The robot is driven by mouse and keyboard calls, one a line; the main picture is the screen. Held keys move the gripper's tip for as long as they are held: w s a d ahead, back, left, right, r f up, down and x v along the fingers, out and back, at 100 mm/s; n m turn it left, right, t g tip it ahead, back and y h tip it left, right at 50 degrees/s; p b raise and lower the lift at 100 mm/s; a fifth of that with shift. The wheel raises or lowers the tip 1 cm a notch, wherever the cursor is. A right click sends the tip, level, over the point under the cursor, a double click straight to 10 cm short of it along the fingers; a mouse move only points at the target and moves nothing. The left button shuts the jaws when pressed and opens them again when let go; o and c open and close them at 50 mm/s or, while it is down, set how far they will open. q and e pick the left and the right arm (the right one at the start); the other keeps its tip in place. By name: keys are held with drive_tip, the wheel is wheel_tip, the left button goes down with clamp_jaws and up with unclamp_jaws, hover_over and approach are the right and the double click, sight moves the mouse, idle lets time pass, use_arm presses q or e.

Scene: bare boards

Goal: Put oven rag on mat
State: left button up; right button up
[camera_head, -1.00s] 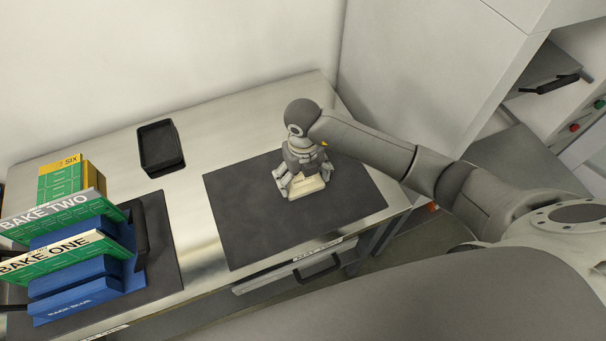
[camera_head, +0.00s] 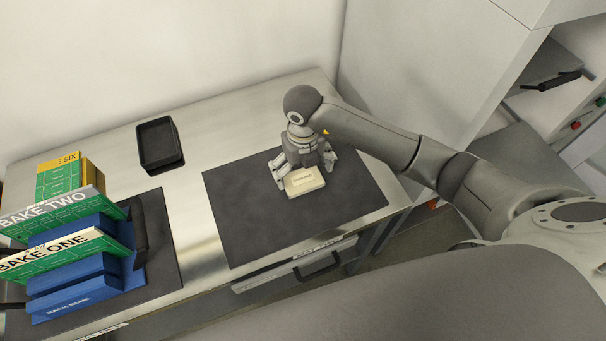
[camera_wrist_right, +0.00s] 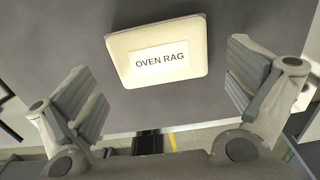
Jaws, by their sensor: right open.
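The oven rag (camera_head: 304,181) is a cream, flat block with a label. It lies on the dark grey mat (camera_head: 240,225) on the steel table. In the right wrist view the oven rag (camera_wrist_right: 158,52) reads "OVEN RAG" and lies flat on the mat (camera_wrist_right: 60,40). My left gripper is not in view.
A black tray (camera_head: 160,147) stands at the back of the table. At left, a blue rack (camera_head: 75,290) holding green and white boxes stands on a second dark mat (camera_head: 166,260). A drawer handle (camera_head: 318,266) is below the front edge. A wall is behind.

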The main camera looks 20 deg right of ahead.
sight(303, 179)
wheel_tip(303, 179, up, 10)
drive_tip(key=b, duration=0.1)
drive_tip(key=shift+f+b, duration=0.2)
drive_tip(key=shift+b, duration=0.2)
